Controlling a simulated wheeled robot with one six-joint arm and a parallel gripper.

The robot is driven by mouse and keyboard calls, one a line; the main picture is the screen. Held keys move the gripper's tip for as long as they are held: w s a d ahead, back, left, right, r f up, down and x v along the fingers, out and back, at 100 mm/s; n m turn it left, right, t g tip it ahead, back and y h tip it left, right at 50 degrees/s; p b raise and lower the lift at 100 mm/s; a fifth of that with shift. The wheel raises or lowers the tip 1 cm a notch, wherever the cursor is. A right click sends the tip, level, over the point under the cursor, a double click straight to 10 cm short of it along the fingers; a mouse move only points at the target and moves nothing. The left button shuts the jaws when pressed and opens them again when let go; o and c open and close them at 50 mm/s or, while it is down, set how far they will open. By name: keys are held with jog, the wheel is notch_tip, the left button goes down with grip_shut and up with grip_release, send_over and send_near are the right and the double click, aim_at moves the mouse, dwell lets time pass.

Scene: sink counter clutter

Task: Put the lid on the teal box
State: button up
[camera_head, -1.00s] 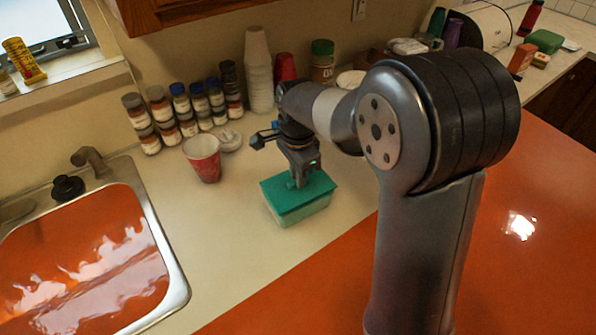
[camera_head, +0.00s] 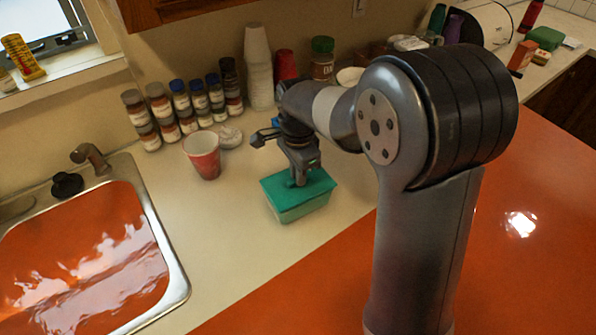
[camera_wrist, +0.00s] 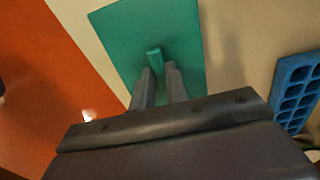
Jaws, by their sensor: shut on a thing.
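The teal lid (camera_head: 318,184) lies flat over the paler green box (camera_head: 302,210) on the counter, covering its top. I cannot tell whether it is fully seated. My gripper (camera_head: 298,184) points down at the lid's middle and is shut on its small handle. In the wrist view the lid (camera_wrist: 185,25) shows as a flat teal sheet, and its upright tab handle (camera_wrist: 155,59) sits at the fingertips of my gripper (camera_wrist: 158,72). The box is hidden under the lid in the wrist view.
A red paper cup (camera_head: 203,156) stands left of the box. Spice jars (camera_head: 180,107) and stacked white cups (camera_head: 259,70) line the wall. The sink (camera_head: 80,260) is at left. A blue perforated block (camera_wrist: 297,90) lies right in the wrist view. The counter's front is clear.

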jog(key=shift+f+b, duration=0.3)
jog(key=shift+f, duration=0.15)
dwell(0.8)
jog(key=o, duration=0.8)
jog(key=shift+o, duration=0.2)
jog(key=shift+r, duration=0.1)
jog(key=shift+r+p, duration=3.3)
jog(key=shift+r, duration=0.65)
jog(key=shift+f, duration=0.15)
notch_tip(320, 180, down, 7)
jog(key=b, duration=0.6)
